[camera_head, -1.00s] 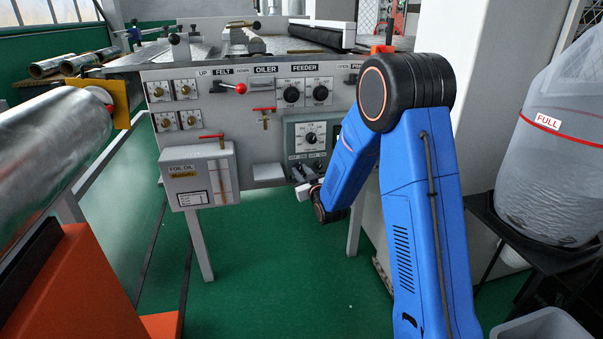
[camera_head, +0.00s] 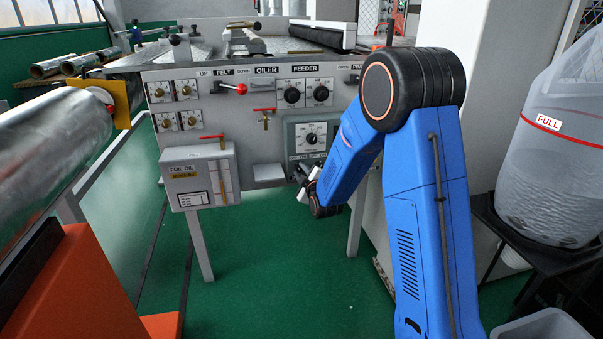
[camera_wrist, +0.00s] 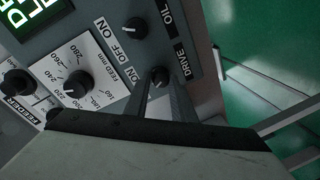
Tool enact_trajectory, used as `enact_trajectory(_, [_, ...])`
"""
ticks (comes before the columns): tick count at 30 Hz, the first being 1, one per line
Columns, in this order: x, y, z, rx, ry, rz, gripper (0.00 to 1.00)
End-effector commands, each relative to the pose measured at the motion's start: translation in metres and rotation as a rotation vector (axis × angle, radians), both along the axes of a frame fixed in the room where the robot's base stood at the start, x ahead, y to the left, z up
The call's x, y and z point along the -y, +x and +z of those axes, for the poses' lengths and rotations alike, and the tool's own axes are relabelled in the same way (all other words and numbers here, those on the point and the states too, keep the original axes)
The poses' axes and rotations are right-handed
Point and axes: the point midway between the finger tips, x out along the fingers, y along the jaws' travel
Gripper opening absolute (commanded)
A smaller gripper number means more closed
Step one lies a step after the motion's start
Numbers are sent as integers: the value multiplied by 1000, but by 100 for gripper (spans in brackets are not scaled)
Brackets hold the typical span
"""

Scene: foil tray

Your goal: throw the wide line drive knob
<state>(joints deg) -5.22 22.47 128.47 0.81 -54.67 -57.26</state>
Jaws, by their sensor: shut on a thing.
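The drive knob (camera_wrist: 158,72) is a small dark knob beside the "DRIVE" label on the grey control box, with ON and OFF marks near it in the wrist view. My gripper (camera_wrist: 160,83) reaches up to it from below, and its two dark fingers are closed on it at the tips. The fingers hide part of the knob. In the head view my gripper (camera_head: 304,183) is at the bottom of the control box (camera_head: 291,134), and the drive knob is hidden there behind it.
A similar black knob (camera_wrist: 134,28) labelled OIL is close by. The feed dial (camera_wrist: 77,83) and a green display (camera_wrist: 17,18) are on the same box. The oil box (camera_head: 186,185) with a gauge hangs to the left. Open green floor lies below.

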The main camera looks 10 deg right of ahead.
Motion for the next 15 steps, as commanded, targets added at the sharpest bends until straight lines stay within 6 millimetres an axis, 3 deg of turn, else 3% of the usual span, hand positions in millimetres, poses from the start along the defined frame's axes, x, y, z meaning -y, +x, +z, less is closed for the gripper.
enact_trajectory(15, [-2,0,0,-1,-118,2,0])
